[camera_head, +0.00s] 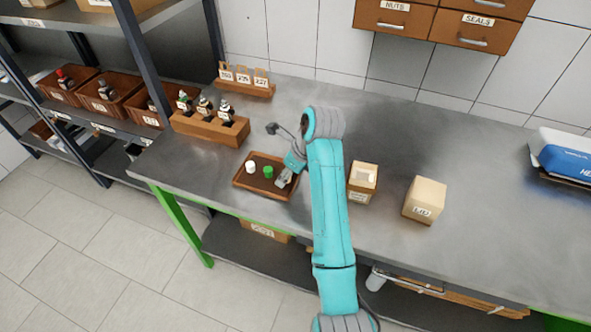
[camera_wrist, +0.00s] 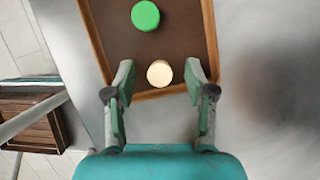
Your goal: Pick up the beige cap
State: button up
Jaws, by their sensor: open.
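The beige cap (camera_wrist: 159,73) lies in a brown tray (camera_wrist: 204,28) near the tray's edge, as the wrist view shows. My gripper (camera_wrist: 159,71) is open, with one fingertip on each side of the cap; I see no clear contact. A green cap (camera_wrist: 145,16) lies farther into the tray. In the head view, my gripper (camera_head: 285,180) is over the right side of the tray (camera_head: 262,191), and the beige cap cannot be made out there. The green cap (camera_head: 268,172) and a white cap (camera_head: 250,167) stand left of my gripper.
A wooden rack (camera_head: 212,129) with several dark fittings stands behind the tray. A small open box (camera_head: 362,182) and a cardboard box (camera_head: 424,199) stand to the right. A shelf with bins (camera_head: 103,98) is at the left.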

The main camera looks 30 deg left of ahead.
jog(key=shift+f, duration=0.2)
jog(key=c, duration=0.8)
jog(key=shift+c, duration=0.2)
